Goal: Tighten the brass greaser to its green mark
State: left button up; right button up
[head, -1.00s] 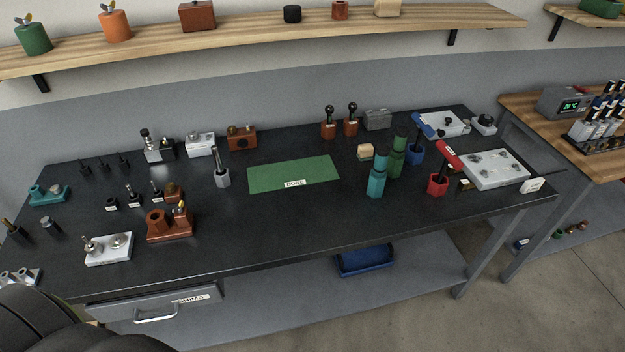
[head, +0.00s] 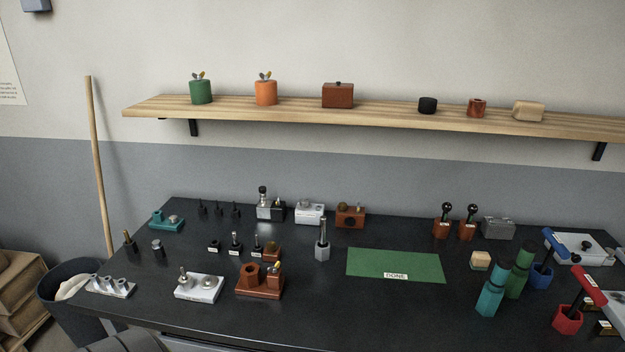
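I cannot tell for sure which piece is the brass greaser, and no green mark on one can be made out at this size. Small brass-coloured parts show on the reddish-brown block (head: 350,217) at the back of the bench and on the small brown piece (head: 272,252) nearer the middle. A reddish-brown holder (head: 260,287) near the front edge carries a piece with a brass-like tip (head: 275,268). A dark tool with a brass-like part (head: 129,241) stands at the left. Neither of my grippers shows.
The dark bench (head: 330,310) carries several small fixtures and a green DONE mat (head: 395,265). A wooden shelf (head: 380,117) hangs above. A bin (head: 75,310) stands left.

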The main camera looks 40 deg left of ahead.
aim_at(271, 245)
jog(key=u, duration=1.7)
